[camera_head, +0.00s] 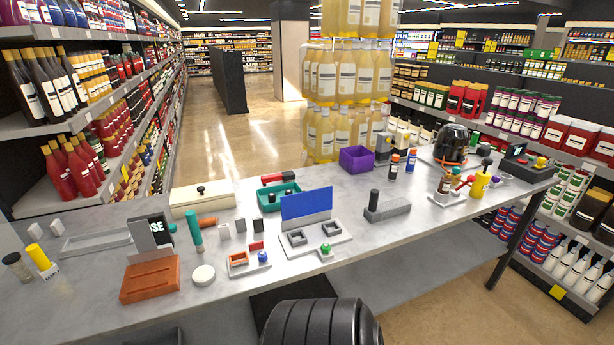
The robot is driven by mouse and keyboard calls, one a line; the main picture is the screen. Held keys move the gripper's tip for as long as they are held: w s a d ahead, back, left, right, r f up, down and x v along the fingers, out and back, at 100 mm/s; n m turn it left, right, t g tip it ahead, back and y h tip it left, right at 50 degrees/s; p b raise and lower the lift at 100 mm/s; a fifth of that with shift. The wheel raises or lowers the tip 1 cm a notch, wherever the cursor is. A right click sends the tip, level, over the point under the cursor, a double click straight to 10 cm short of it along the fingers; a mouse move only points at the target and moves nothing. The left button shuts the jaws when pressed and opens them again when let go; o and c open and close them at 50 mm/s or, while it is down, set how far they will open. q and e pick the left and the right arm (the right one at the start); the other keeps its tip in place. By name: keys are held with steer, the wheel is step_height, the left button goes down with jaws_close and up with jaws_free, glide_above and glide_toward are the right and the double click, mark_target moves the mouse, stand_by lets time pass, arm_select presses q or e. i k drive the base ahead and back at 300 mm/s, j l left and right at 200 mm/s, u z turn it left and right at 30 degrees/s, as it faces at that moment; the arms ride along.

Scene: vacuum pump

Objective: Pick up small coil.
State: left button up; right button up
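I cannot make out with certainty which item is the small coil; the things on the grey table (400,240) are small in the picture. A short dark-topped cylinder (17,264) stands at the table's left end, beside a yellow cylinder (37,256). A white round piece (203,275) lies near the front edge, right of a brown-orange block (150,281). A cluster with brown, red and yellow parts (446,184) stands toward the right. Neither of my grippers shows in the head view.
A blue panel (306,205) stands upright mid-table. A teal cylinder (194,228), a grey block with a dark post (386,209), a purple box (356,159) and a dark rounded machine (451,143) also stand there. Bare table shows at the front right. Stocked shelves (95,125) line the left.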

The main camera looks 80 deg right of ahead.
mark_target(375, 212)
steer(key=z, duration=3.2)
